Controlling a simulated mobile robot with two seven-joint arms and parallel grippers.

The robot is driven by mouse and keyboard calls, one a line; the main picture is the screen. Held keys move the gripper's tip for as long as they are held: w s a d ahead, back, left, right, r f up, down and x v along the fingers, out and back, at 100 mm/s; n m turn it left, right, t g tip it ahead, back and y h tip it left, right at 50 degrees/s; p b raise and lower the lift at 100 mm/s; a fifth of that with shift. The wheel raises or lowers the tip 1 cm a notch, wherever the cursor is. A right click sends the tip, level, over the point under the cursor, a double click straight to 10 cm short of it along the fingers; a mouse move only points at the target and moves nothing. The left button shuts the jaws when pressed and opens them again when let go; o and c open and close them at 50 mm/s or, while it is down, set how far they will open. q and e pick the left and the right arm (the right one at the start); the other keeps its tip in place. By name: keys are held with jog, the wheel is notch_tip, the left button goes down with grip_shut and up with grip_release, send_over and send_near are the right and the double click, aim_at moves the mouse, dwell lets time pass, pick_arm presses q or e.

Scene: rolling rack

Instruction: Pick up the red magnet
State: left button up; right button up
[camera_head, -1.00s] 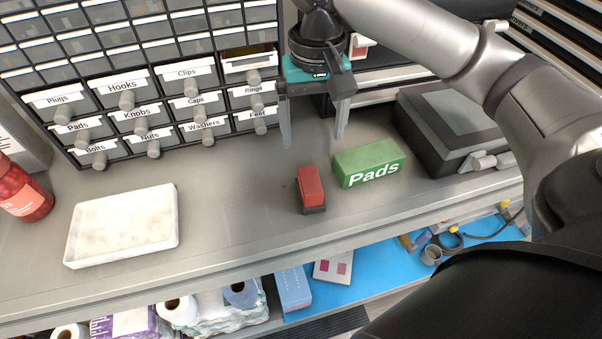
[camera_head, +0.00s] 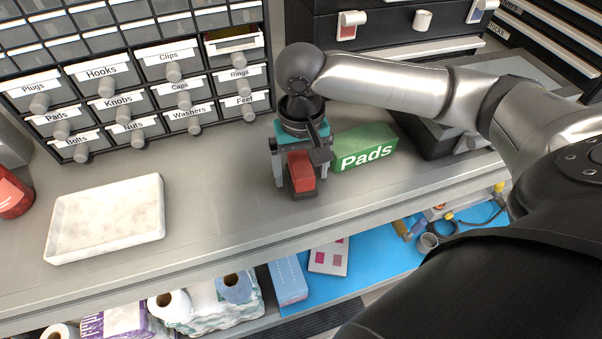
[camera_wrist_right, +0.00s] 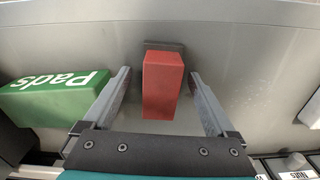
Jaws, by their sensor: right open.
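The red magnet (camera_head: 300,172) is a red block on a dark base, standing on the grey shelf. In the right wrist view the red magnet (camera_wrist_right: 162,84) lies between the two fingers, with a gap on each side. My right gripper (camera_head: 293,183) is low over the shelf around the magnet, its fingers open to either side of it. It also shows in the right wrist view (camera_wrist_right: 160,90), open and not touching the magnet. My left gripper is not in view.
A green Pads box (camera_head: 365,148) stands close to the right of the magnet. A white tray (camera_head: 105,218) lies to the left. Labelled drawers (camera_head: 150,96) stand behind, with one top drawer pulled slightly open. The shelf's front edge is close to the magnet.

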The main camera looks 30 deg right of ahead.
jog(key=shift+f, duration=0.1)
grip_shut()
dwell(0.8)
